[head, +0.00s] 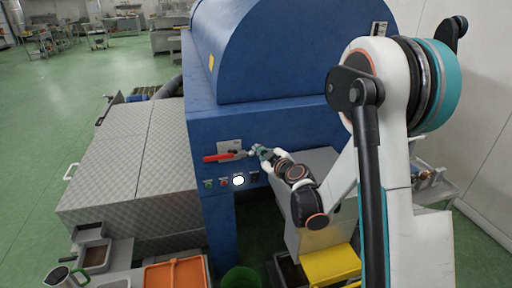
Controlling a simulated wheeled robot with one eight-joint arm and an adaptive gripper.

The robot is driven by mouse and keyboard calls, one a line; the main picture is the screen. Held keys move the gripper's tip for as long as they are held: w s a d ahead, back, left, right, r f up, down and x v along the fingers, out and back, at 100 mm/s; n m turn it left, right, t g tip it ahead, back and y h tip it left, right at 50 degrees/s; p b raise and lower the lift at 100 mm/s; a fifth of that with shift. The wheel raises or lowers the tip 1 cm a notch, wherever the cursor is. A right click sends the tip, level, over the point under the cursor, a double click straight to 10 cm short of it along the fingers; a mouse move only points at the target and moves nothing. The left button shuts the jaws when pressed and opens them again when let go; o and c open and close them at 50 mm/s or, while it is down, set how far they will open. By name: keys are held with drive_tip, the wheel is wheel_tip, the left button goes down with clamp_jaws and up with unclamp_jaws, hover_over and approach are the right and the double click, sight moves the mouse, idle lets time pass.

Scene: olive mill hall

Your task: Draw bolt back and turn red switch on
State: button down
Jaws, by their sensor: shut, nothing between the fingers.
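A red-handled switch lever (219,157) lies nearly horizontal on the front of the blue machine (300,119), its handle pointing left, below a small pale plate (230,146). My gripper (253,150) is at the right end of this lever, close to the machine's front, and looks shut and empty. I cannot tell whether it touches the lever or the panel. I cannot make out the bolt; my fingers cover that spot.
A tread-plate box (115,165) stands left. An orange tray (174,275), a green bucket (240,280) and a yellow bin (330,265) are low in front.

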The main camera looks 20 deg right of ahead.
drive_tip(key=x, duration=0.3)
drive_tip(key=a+x, duration=0.1)
drive_tip(key=x, duration=0.2)
drive_tip(key=a+x, duration=0.1)
drive_tip(key=x, duration=0.3)
drive_tip(key=shift+s+a+f, duration=0.1)
drive_tip(key=shift+s, duration=0.2)
drive_tip(key=shift+w+d+f+b, duration=0.3)
drive_tip(key=shift+d+f+b, duration=0.35)
drive_tip(key=shift+f, duration=0.35)
drive_tip(key=shift+w+d+f, duration=0.15)
drive_tip(key=shift+d+f, duration=0.3)
drive_tip(key=shift+f, duration=0.1)
